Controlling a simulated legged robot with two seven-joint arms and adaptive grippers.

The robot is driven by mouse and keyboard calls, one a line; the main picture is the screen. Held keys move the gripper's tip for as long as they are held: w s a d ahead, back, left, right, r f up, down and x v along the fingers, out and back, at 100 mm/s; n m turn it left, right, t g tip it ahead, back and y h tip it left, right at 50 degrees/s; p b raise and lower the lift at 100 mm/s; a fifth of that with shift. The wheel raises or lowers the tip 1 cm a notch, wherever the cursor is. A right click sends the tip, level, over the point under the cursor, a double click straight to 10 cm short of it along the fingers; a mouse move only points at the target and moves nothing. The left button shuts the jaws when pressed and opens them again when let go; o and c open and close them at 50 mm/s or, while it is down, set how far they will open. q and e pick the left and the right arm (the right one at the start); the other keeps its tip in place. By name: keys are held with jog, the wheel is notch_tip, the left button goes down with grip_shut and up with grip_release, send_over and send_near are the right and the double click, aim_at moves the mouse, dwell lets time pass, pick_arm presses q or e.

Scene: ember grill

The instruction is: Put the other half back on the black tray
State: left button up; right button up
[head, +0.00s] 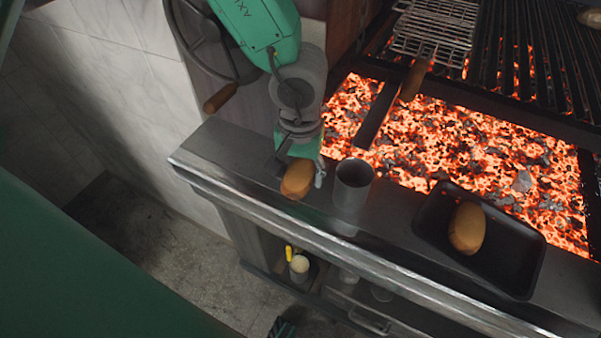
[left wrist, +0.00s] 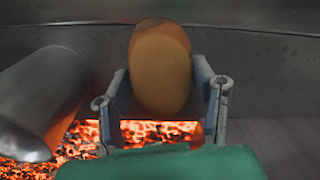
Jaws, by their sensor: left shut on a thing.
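My left gripper (head: 299,168) is shut on a brown oval bread half (head: 297,180) above the metal counter (head: 400,250), near its left end. In the left wrist view the bread half (left wrist: 160,68) sits between the two fingers of my left gripper (left wrist: 163,90). The black tray (head: 513,250) lies on the counter at the right. Another brown bread half (head: 467,228) rests in the tray, toward its left side. My right gripper does not show in either view.
A metal cup (head: 352,188) stands just right of my left gripper; it also shows in the left wrist view (left wrist: 40,100). Glowing coals (head: 440,140) lie behind the counter. A wire grill basket (head: 435,35) with a wooden handle and a black grate (head: 540,60) are above them.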

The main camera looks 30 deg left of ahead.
pick_arm(q)
jog(key=shift+s+a+f, duration=0.2)
jog(key=shift+a+f, duration=0.05)
jog(key=shift+a, duration=0.4)
jog(key=o, duration=1.1)
jog(key=shift+w+f, duration=0.1)
jog(key=shift+d, duration=0.25)
